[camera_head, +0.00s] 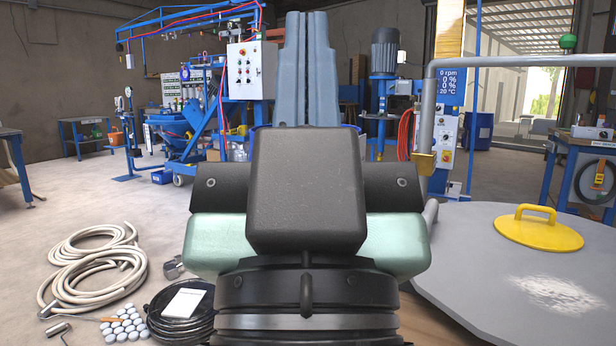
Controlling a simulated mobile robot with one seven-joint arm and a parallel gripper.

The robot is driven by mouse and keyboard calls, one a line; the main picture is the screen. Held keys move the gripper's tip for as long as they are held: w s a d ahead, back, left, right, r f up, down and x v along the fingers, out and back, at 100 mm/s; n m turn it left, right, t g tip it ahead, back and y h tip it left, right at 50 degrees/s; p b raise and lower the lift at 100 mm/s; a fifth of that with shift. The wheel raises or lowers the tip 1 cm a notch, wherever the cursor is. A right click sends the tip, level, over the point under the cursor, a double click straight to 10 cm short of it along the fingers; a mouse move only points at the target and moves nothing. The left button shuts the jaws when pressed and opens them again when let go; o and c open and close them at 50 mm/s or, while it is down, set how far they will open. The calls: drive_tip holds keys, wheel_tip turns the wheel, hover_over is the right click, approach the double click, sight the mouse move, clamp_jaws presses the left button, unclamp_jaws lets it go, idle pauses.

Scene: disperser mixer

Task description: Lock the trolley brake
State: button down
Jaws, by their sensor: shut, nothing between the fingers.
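My gripper (306,22) stands in the middle of the view, with its two blue-grey fingers pointing away and together. Nothing shows between them. Its dark body and pale green sides hide much of the middle of the scene. I cannot make out the trolley brake. A blue rim (257,127) shows just behind my gripper; most of that thing is hidden, and I cannot tell whether it belongs to the trolley. The mixer's grey motor (385,50) and its display (447,87), reading 0 rpm, are farther back on the right.
Hose coils (95,265), a black cable coil (180,318) and several small discs lie on the left floor. Open floor lies at left.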

wheel_tip(320, 180, up, 40)
drive_tip(key=p, duration=3.7)
drive_tip(key=shift+p, duration=0.3)
